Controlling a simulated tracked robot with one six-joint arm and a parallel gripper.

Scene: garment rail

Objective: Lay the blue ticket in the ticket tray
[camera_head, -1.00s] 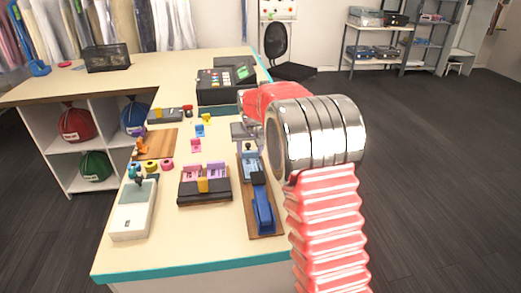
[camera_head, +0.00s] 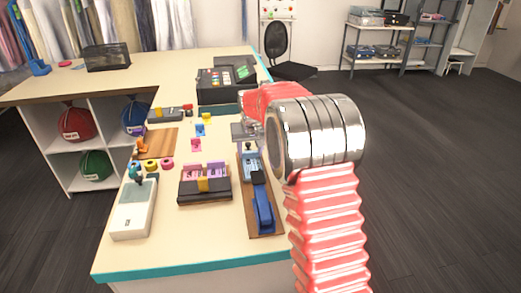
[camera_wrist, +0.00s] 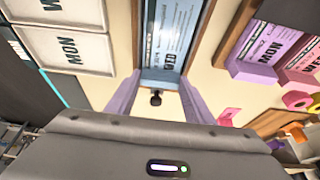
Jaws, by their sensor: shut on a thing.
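The light blue printed ticket (camera_wrist: 168,38) is in the upper middle of the wrist view, its near end between my gripper's two purple fingers (camera_wrist: 158,88). My gripper is shut on it. In the head view the blue ticket (camera_head: 251,164) shows over the far part of a wooden board, beside my arm. I cannot tell whether it touches the board. My arm hides part of the counter.
A blue stapler (camera_head: 263,208) lies on the near part of the wooden board (camera_head: 268,233). A pale device (camera_head: 134,215) stands left of the dark tray. A cash register (camera_head: 222,84) stands behind. The near counter edge strip is clear.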

